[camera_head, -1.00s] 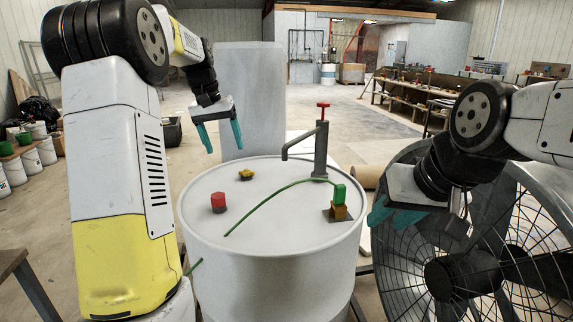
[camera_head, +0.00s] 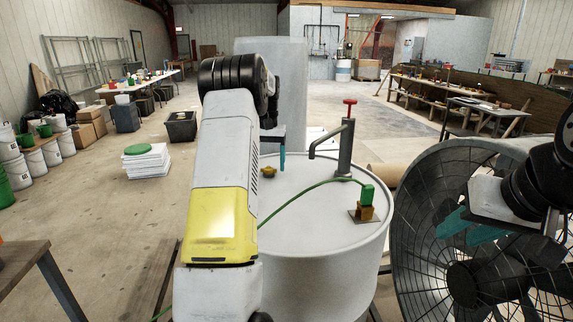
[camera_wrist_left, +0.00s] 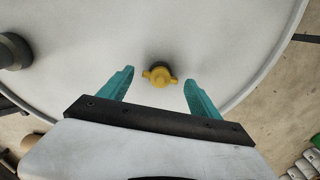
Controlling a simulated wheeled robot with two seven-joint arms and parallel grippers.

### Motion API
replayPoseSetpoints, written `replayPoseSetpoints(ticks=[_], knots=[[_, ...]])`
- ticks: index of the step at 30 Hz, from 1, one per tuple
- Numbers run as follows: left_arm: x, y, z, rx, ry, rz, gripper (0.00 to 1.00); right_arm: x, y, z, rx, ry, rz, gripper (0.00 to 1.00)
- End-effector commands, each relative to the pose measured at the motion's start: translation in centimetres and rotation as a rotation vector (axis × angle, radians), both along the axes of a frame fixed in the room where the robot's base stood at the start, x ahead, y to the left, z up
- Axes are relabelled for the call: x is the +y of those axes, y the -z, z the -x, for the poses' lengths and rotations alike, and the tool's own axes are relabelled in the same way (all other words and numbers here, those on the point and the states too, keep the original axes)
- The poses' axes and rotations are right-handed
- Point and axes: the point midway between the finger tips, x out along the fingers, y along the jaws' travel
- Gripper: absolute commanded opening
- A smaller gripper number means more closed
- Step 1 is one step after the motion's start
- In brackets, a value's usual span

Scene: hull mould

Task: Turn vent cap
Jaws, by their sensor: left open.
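The yellow two-winged vent cap (camera_head: 268,171) sits on the white drum top (camera_head: 300,228), left of the grey spout post. In the left wrist view the cap (camera_wrist_left: 160,76) lies between the two teal fingers of my left gripper (camera_wrist_left: 158,78), with a gap on each side. My left gripper is open and holds nothing. In the head view only one of its fingers (camera_head: 282,160) shows; my left arm hides the rest. My right gripper (camera_head: 455,236) is open and empty, right of the drum in front of the big fan.
A grey post (camera_head: 345,150) with a red top knob and bent spout stands on the drum. The large caged fan (camera_head: 420,270) stands at the right.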

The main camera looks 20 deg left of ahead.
Motion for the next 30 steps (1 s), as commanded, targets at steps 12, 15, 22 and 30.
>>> replayPoseSetpoints(ticks=[12, 15, 22, 30], knots=[[-0.02, 0.46, -0.01, -0.001, 0.000, 0.000, 0.57, 0.00, 0.00, 0.00, 0.000, 0.000, 0.000, 0.36], [-0.02, 0.45, -0.01, -0.001, 0.000, 0.000, 0.37, 0.00, 0.00, 0.00, 0.000, 0.000, 0.000, 0.36], [-0.02, 0.44, -0.01, -0.001, -0.014, 0.000, 0.10, 0.00, 0.00, 0.00, 0.000, 0.000, 0.000, 0.36], [-0.07, 0.44, -0.01, -0.001, -0.233, 0.000, 0.10, 0.00, 0.00, 0.00, 0.000, 0.000, 0.000, 0.36]])
